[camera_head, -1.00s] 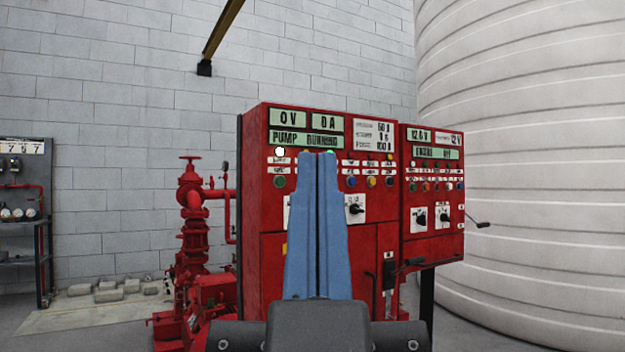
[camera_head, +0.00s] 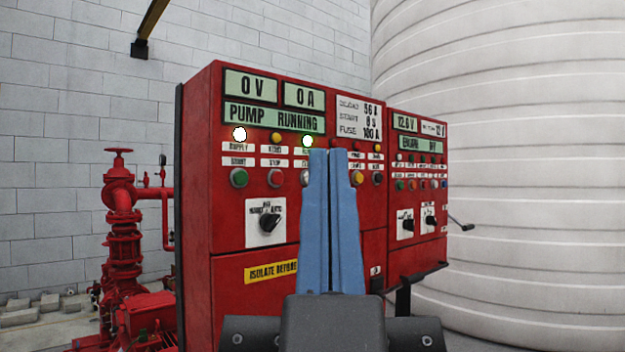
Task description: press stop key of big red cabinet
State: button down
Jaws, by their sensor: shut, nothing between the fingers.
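The big red cabinet (camera_head: 225,210) stands ahead, with displays at the top that read 0V, 0A and PUMP RUNNING. Below them are lamps, a white one lit at left and a green one lit nearer the middle. Under the lamps is a row of keys: a green start key (camera_head: 239,178) at left and a red stop key (camera_head: 275,178) to its right. My gripper (camera_head: 331,152) has blue fingers that point up and are shut with nothing between them. It is in front of the cabinet, right of the stop key in the picture, and hides some middle keys.
A rotary switch (camera_head: 270,222) sits below the stop key. A smaller red cabinet (camera_head: 418,180) adjoins at right, with a lever sticking out. Red pump piping (camera_head: 123,230) stands at left, and a large white tank (camera_head: 510,180) is at right.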

aim_at(276, 177)
jog(key=i+j+z, duration=0.2)
jog(key=i+j, duration=0.15)
jog(key=i+j+z, duration=0.2)
jog(key=i+j, duration=0.15)
jog(key=j, duration=0.3)
